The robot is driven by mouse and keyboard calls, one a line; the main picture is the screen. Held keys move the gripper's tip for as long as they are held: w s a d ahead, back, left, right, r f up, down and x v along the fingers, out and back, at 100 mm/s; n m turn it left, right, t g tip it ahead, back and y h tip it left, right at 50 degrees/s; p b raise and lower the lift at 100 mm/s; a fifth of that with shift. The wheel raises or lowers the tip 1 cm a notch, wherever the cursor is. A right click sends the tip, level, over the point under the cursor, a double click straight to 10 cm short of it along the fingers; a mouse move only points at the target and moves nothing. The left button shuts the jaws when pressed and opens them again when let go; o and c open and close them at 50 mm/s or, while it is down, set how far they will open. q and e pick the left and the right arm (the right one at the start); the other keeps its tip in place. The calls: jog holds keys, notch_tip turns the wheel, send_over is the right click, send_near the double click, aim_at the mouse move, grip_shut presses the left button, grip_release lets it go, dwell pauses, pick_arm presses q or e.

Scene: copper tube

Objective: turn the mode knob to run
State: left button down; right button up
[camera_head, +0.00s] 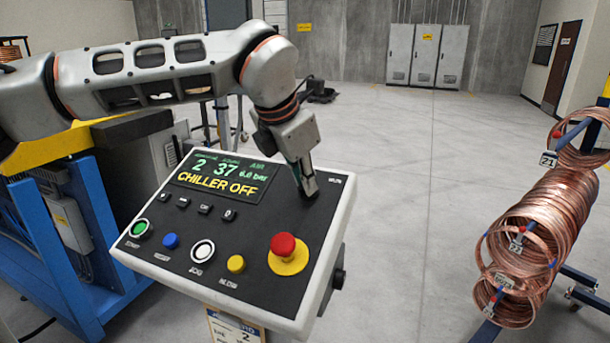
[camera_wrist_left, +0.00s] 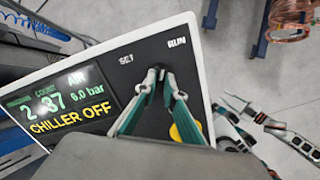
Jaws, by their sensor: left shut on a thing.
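The control panel (camera_head: 225,282) has a screen (camera_head: 222,182) reading "CHILLER OFF". My left gripper (camera_head: 308,189) reaches down onto the panel's upper right corner, at the mode knob. In the left wrist view its two fingers (camera_wrist_left: 161,76) are shut on the knob, below the SET label (camera_wrist_left: 126,60) and the RUN label (camera_wrist_left: 176,42). The fingers hide most of the knob, so I cannot tell which label it points to. What looks like my right gripper shows at the right of the left wrist view; its opening is unclear.
A red emergency stop (camera_head: 283,245) on a yellow disc stands below the gripper. Green, blue, white and yellow buttons line the panel's front. Copper coils (camera_head: 545,225) hang on a blue rack at the right. The floor between is clear.

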pick_arm(q)
jog(key=shift+m+p, duration=0.55)
jog(key=shift+m, duration=1.05)
jog(key=c, duration=2.1)
grip_release()
jog(key=shift+c, duration=0.2)
jog(key=shift+r, duration=0.1)
jog(key=v, duration=1.2)
jog(key=shift+w+a, duration=0.1)
